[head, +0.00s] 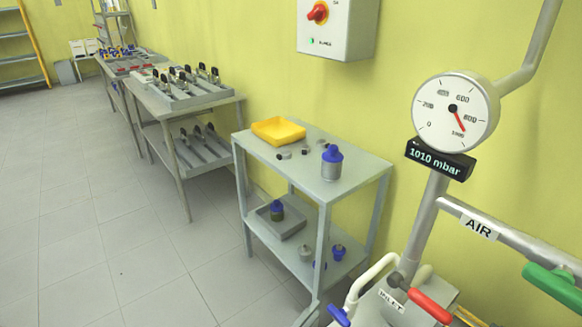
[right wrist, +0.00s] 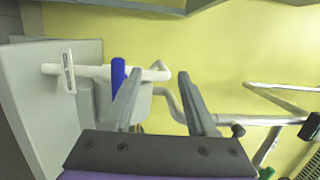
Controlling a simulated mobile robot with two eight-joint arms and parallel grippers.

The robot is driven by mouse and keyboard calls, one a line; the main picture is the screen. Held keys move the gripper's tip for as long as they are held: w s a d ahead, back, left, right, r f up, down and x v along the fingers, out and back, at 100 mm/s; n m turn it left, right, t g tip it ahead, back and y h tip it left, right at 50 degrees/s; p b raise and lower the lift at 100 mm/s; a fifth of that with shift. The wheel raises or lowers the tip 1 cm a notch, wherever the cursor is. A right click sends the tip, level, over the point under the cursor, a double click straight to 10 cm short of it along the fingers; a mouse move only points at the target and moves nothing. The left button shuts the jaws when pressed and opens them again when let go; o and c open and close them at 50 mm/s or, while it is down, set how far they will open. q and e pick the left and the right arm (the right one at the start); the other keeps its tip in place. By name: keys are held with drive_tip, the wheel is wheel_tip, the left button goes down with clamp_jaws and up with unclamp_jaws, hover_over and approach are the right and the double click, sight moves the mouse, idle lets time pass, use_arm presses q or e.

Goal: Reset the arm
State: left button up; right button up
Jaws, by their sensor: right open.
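My right gripper (right wrist: 159,82) shows in the right wrist view with its two grey fingers apart and nothing between them. Beyond the fingers are a white pipe (right wrist: 92,71) and a blue handle (right wrist: 118,74), the handle close to the left finger in the picture. I cannot tell how far the fingers are from them. I make out neither gripper in the head view. My left gripper is in neither view.
Close at right in the head view are a gauge (head: 455,112), a display reading 1010 mbar (head: 440,160), and red (head: 430,305) and green (head: 552,284) valve handles. The floor at left is clear.

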drive_tip(key=w+a+r+n+t+y, duration=0.1)
drive_tip(key=w+r+n+t+y, duration=0.1)
drive_tip(key=r+n+y, duration=0.65)
drive_tip(key=w+a+r+n+t+y, duration=0.1)
drive_tip(key=w+r+n+y, duration=0.1)
drive_tip(key=r+n+y, duration=0.6)
drive_tip(key=s+d+f+n+g+h, duration=0.1)
drive_tip(key=s+d+f+n+g, duration=0.3)
drive_tip(key=s, duration=0.6)
drive_tip(key=s+d+f+n+g+h, duration=0.2)
drive_tip(key=s+d+f+g, duration=0.3)
drive_tip(key=s, duration=0.5)
drive_tip(key=s+d+f+n+g+h, duration=0.1)
drive_tip(key=s+d+f+n+g, duration=0.3)
drive_tip(key=s, duration=0.6)
use_arm(q)
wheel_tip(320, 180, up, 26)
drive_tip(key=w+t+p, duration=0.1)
drive_tip(key=p, duration=2.2)
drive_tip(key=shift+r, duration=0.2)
use_arm(e)
wheel_tip(320, 180, up, 27)
drive_tip(key=w+t, duration=0.1)
drive_tip(key=w, duration=0.1)
drive_tip(key=shift+w+d, duration=0.15)
drive_tip(key=shift+d, duration=0.25)
